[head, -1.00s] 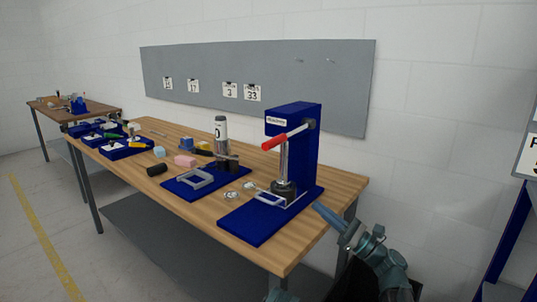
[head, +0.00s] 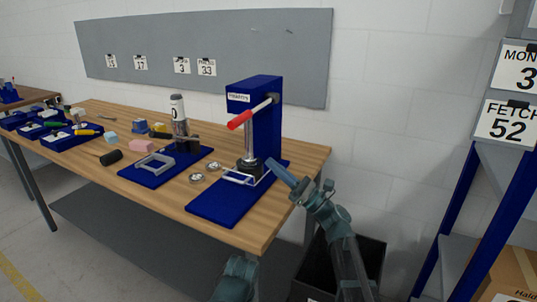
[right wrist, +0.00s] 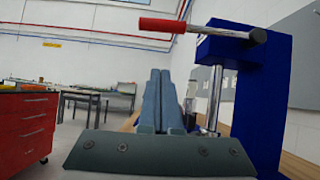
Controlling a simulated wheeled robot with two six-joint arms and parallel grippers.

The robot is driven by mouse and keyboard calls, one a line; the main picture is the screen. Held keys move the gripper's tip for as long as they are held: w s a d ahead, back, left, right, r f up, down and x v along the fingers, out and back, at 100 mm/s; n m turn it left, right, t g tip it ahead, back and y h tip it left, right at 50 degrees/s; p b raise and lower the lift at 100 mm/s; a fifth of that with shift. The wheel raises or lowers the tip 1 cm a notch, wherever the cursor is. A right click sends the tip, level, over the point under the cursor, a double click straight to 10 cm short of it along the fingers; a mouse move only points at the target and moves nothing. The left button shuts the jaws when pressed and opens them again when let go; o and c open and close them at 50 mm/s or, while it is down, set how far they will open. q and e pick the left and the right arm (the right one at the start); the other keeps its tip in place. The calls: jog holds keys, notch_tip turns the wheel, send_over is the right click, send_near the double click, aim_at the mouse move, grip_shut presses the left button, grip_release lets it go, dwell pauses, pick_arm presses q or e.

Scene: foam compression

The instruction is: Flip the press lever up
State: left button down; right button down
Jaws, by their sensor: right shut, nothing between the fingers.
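The blue press (head: 266,115) stands on a blue base plate (head: 215,205) near the right end of the wooden table. Its lever has a red handle (head: 240,120) that points out to the left and slightly down from the pivot. In the right wrist view the red handle (right wrist: 162,25) crosses above my fingers, with the press column (right wrist: 265,85) on the right. My right gripper (head: 274,166) is shut and empty, in front of the press's right side and lower than the lever. It also shows in the right wrist view (right wrist: 160,75), apart from the handle.
Small foam blocks (head: 142,146) and trays lie farther left. A dark bin (head: 340,265) and a blue shelf (head: 490,160) are on the right.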

jog(key=w+a+r+p, duration=0.3)
jog(key=a+r+p, duration=0.3)
jog(key=r+p, duration=0.1)
jog(key=shift+w+a+r+p, duration=0.2)
jog(key=shift+a+r+p, duration=0.15)
jog(key=shift+r, duration=0.4)
jog(key=shift+r, duration=0.1)
notch_tip(320, 180, up, 13)
jog(key=m+t+h+p, duration=0.6)
jog(key=m+p, duration=0.6)
jog(key=p, duration=0.4)
jog(key=w+d+r+m+t+h+p, duration=0.1)
jog(key=w+d+r+m+h+p, duration=0.4)
jog(key=p, duration=0.7)
jog(key=w+r+m, duration=0.2)
jog(key=w+r, duration=0.2)
jog(key=r, duration=0.1)
jog(key=shift+m+p, duration=0.35)
jog(key=shift+m, duration=0.05)
